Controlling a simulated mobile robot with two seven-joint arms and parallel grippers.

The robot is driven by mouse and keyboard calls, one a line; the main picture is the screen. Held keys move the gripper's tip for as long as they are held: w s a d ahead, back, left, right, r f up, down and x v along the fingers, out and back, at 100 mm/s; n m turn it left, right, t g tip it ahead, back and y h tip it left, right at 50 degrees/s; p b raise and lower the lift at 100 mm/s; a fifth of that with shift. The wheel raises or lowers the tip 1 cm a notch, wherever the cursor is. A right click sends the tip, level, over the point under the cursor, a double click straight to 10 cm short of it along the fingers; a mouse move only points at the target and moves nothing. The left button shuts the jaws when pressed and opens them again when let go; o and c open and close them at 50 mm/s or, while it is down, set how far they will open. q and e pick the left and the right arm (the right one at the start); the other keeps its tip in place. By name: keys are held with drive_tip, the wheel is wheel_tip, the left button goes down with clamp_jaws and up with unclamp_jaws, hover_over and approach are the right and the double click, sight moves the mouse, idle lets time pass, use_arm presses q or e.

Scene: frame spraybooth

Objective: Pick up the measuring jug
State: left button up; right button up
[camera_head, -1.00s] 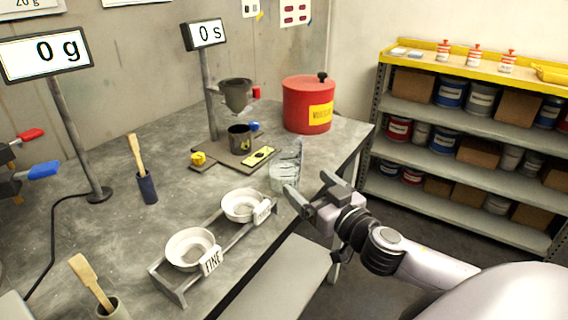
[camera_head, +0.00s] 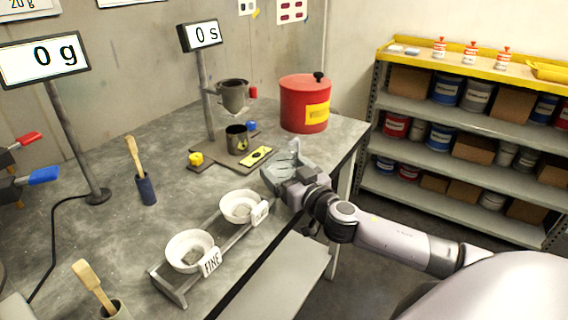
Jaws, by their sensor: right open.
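The clear measuring jug (camera_head: 294,150) stands on the grey workbench, in front of the red canister and right of the board with the dark cup. My right gripper (camera_head: 276,172) is open at the jug, and its fingers and wrist hide most of it. Only the upper part of the jug shows, behind the gripper. I cannot tell whether the fingers touch the jug. My left gripper is not in view.
Two white bowls (camera_head: 190,250) sit in a rack left of my right gripper. A red canister (camera_head: 305,104) stands behind the jug. A dark cup (camera_head: 237,139) stands on a board below a funnel (camera_head: 233,95). Loaded shelves (camera_head: 470,113) stand at the right.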

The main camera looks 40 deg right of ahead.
drive_tip(key=shift+w, duration=0.65)
drive_tip(key=c, duration=0.8)
drive_tip(key=shift+c, duration=0.4)
drive_tip(key=shift+r, duration=0.1)
